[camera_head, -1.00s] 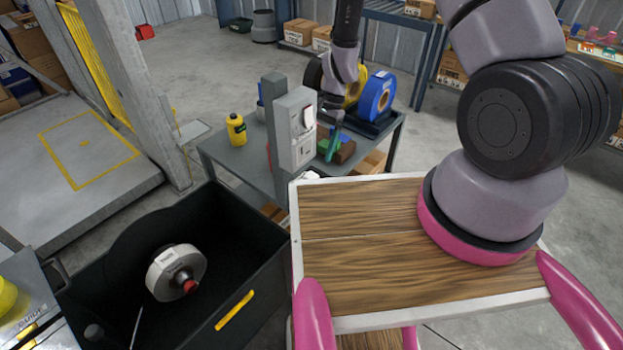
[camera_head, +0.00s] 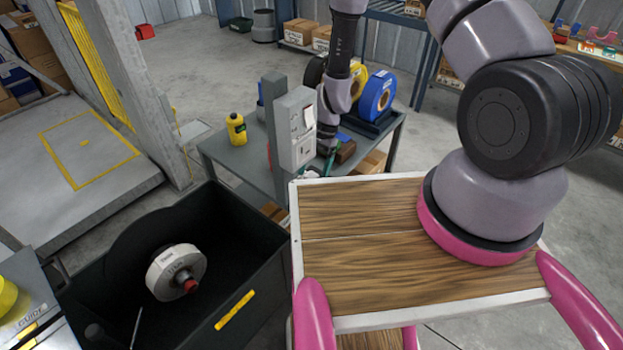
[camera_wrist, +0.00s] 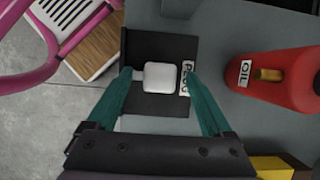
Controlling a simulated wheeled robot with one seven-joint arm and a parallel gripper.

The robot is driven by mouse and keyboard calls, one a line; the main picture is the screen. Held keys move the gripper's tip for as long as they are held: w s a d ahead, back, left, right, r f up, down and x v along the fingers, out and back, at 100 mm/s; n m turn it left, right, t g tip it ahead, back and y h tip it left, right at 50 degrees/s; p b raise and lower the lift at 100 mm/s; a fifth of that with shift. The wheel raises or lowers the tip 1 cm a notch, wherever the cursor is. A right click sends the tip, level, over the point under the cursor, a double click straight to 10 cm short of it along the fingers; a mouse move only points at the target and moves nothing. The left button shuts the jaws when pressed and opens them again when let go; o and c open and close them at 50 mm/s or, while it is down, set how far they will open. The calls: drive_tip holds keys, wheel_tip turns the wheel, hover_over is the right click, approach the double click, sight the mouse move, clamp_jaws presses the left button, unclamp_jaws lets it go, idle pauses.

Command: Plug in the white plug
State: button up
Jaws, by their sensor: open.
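The white plug (camera_wrist: 160,78) lies on a dark plate or tray labelled PLUG (camera_wrist: 160,45) in the wrist view. My gripper (camera_wrist: 162,75) is open, with its two green fingers on either side of the plug and a gap beside each. In the head view my gripper (camera_head: 312,172) is low at the grey table, partly hidden behind the grey post box. That box (camera_head: 296,130) stands upright at the table's near edge and carries a white switch and a socket-like plate (camera_head: 303,152).
A red oil container (camera_wrist: 275,80) stands right of the plug. On the grey table (camera_head: 235,165) are a yellow bottle (camera_head: 236,129), a blue reel (camera_head: 377,95) and a brown block (camera_head: 345,152).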

sight(313, 174)
drive_tip(key=shift+f, duration=0.1)
clamp_jaws()
idle(0.4)
wheel_tip(313, 174, up, 18)
idle(0.6)
drive_tip(key=w+d+r+n+h, duration=0.1)
drive_tip(key=w+d+n, duration=0.2)
drive_tip(key=d, duration=0.4)
drive_tip(key=w+d+r+n+g+h, duration=0.1)
drive_tip(key=w+d+n, duration=0.2)
drive_tip(key=d, duration=0.4)
drive_tip(key=w+d+r+n+h, duration=0.1)
drive_tip(key=w+d+n, duration=0.2)
drive_tip(key=w+d, duration=0.2)
drive_tip(key=d, duration=0.2)
drive_tip(key=shift+w+d, duration=0.3)
drive_tip(key=shift+w, duration=0.05)
